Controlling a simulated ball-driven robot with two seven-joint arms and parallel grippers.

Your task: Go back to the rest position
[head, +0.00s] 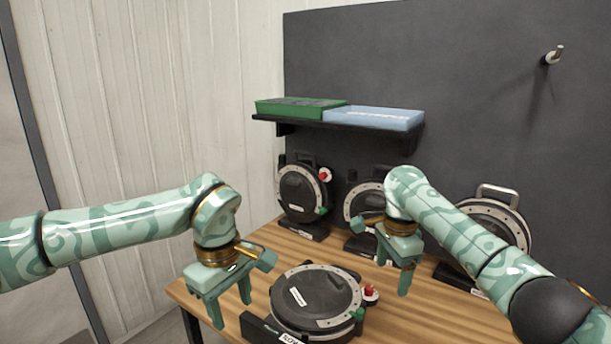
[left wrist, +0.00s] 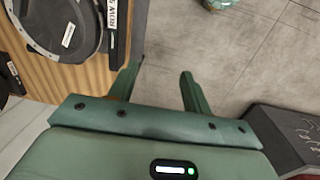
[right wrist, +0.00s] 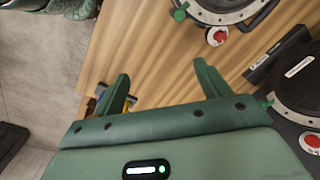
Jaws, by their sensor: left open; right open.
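My left gripper (head: 232,306) is open and empty, with its fingers pointing down at the table's left edge, left of the front seed meter (head: 316,300). In the left wrist view its two fingers (left wrist: 160,90) are spread above the floor beside the table edge. My right gripper (head: 393,272) is open and empty above the table, right of the front meter and in front of the back middle meter (head: 362,204). In the right wrist view its fingers (right wrist: 162,88) are spread over the wooden top. The front meter lies round and dark with a red knob (head: 371,291) and a green knob.
Two more round meters stand along the wall, at back left (head: 302,193) and right (head: 494,222), the right one partly behind my right arm. A shelf (head: 340,126) holds a green tray (head: 298,108) and a blue tray (head: 374,118). A peg (head: 553,55) sticks out upper right.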

